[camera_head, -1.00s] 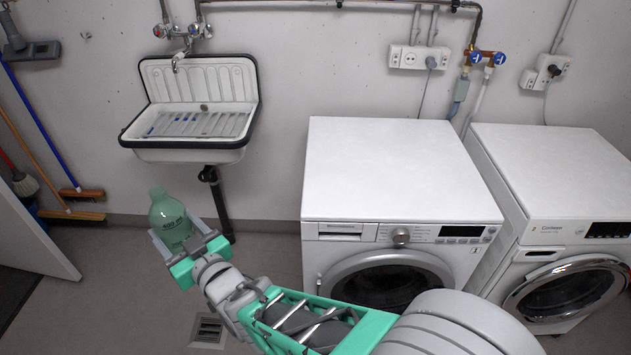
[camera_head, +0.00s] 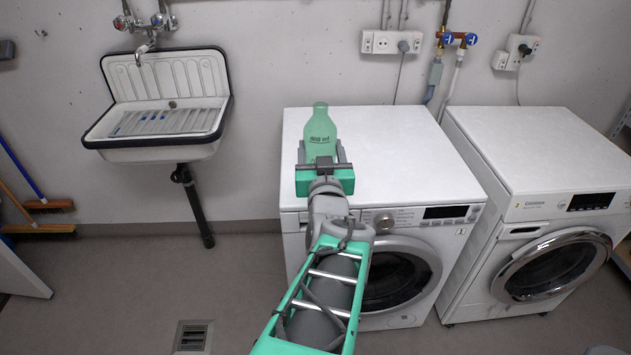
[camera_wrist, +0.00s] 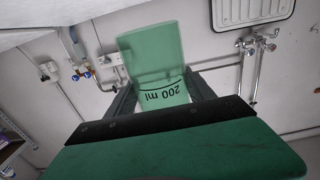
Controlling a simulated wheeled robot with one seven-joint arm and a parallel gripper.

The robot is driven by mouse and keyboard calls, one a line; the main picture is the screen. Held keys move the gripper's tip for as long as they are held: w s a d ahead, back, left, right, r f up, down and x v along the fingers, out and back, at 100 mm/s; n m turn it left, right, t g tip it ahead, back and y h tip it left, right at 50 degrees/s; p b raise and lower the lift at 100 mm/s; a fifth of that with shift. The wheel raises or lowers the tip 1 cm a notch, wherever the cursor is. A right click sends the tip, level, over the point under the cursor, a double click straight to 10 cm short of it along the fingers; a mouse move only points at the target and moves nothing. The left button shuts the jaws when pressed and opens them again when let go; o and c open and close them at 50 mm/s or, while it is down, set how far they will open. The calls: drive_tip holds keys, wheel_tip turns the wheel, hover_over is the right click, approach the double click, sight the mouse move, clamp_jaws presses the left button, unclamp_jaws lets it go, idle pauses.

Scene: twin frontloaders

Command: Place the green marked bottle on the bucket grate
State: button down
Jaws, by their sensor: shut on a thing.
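The green bottle (camera_head: 320,134) with dark marking is upright in my gripper (camera_head: 325,160), which is shut on its lower part. In the head view it appears in front of the left washing machine's top; whether it is over the top or short of it I cannot tell. In the wrist view the bottle (camera_wrist: 157,75) shows its "200 ml" mark between the two fingers of my gripper (camera_wrist: 155,95). The bucket grate (camera_head: 165,121) looks to be the slatted rack across the wall sink (camera_head: 212,138) at the left. Nothing stands on it.
The left washing machine (camera_head: 400,150) has a clear white top. A second machine (camera_head: 545,150) stands to its right. Taps (camera_head: 145,24) are above the sink and a drain pipe (camera_head: 194,205) below. Brooms (camera_head: 45,205) lean at the far left. A floor drain (camera_head: 192,337) lies at lower left.

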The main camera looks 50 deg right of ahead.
drive_tip(key=shift+w, duration=0.1)
drive_tip(key=w+d+f+b, duration=0.2)
drive_tip(key=w+d+f, duration=0.1)
drive_tip(key=f, duration=0.1)
drive_tip(key=w+d+f+b, duration=0.3)
drive_tip(key=d+f, duration=0.1)
drive_tip(key=w+d+f+b, duration=0.2)
drive_tip(key=w+d+f, duration=0.1)
drive_tip(key=f, duration=0.2)
drive_tip(key=shift+d+b, duration=0.35)
drive_tip(key=shift+b, duration=0.05)
drive_tip(key=shift+r, duration=0.2)
drive_tip(key=shift+a+f, duration=0.1)
drive_tip(key=shift+f, duration=0.15)
drive_tip(key=shift+c, duration=1.8)
unclamp_jaws()
drive_tip(key=shift+r, duration=0.1)
drive_tip(key=shift+r+p, duration=0.1)
drive_tip(key=shift+p, duration=0.3)
